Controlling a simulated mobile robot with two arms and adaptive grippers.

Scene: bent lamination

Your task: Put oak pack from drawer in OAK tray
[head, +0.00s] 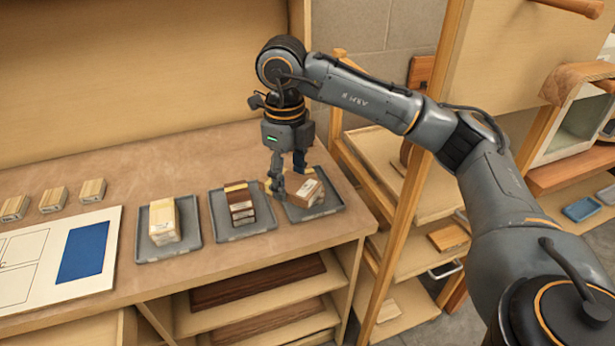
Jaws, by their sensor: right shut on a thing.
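A brown wooden pack (309,195) with a pale label is at the right grey tray (334,203), and it looks a little tilted. My right gripper (287,183) points down over that tray and is shut on the brown pack. One finger partly hides the pack's left side, and I cannot tell whether the pack touches the tray floor. The middle tray (220,222) holds a stack of dark brown packs (239,206). The left tray (150,251) holds a stack of pale packs (164,222). No tray name is readable. My left gripper is out of view.
Several small pale blocks (53,199) and a white board with a blue patch (84,252) lie at the left of the bench (120,180). Dark planks (255,283) lie on shelves below. A wooden post (402,215) and shelving stand close to the right.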

